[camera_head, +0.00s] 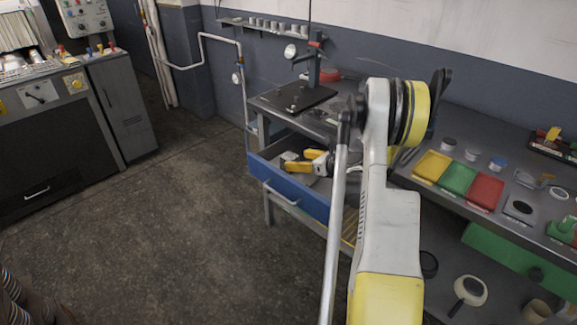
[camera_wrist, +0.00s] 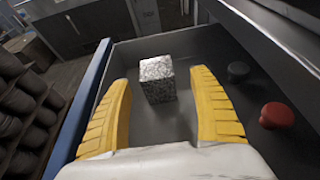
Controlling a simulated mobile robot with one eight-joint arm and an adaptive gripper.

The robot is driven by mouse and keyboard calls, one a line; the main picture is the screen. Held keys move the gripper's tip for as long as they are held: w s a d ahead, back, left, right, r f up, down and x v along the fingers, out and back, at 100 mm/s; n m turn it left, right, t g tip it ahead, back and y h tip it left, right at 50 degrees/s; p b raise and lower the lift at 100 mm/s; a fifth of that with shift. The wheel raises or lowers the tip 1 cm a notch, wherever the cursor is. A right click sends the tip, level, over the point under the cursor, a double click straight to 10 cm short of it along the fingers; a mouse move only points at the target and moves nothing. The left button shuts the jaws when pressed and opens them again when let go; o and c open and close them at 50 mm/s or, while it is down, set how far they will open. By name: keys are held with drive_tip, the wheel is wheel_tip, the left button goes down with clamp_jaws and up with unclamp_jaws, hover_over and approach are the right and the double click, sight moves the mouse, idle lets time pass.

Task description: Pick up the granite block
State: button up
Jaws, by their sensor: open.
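The granite block (camera_wrist: 157,79) is a speckled grey cuboid standing on the floor of the open blue drawer. In the wrist view it sits between and slightly beyond the fingertips of my gripper (camera_wrist: 165,78), which are yellow and spread wide. Neither finger appears to touch it. In the head view my gripper (camera_head: 298,162) reaches into the drawer (camera_head: 290,198), and the block (camera_head: 289,156) shows only as a small pale patch near the fingertips, partly hidden.
In the wrist view a red knob-like object (camera_wrist: 276,115) and a dark round one (camera_wrist: 238,71) lie right of my gripper. The drawer's blue front wall (camera_wrist: 88,95) is on the left, and the workbench edge (camera_wrist: 270,35) overhangs the right side.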

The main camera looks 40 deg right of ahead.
sight(294, 160)
drive_tip(key=x, duration=0.1)
drive_tip(key=b+x, duration=0.2)
drive_tip(key=x, duration=0.1)
drive_tip(key=shift+a+f, duration=0.2)
drive_tip(key=shift+a, duration=0.05)
drive_tip(key=shift+w, duration=0.35)
drive_tip(key=c, duration=1.5)
drive_tip(key=shift+r, duration=0.15)
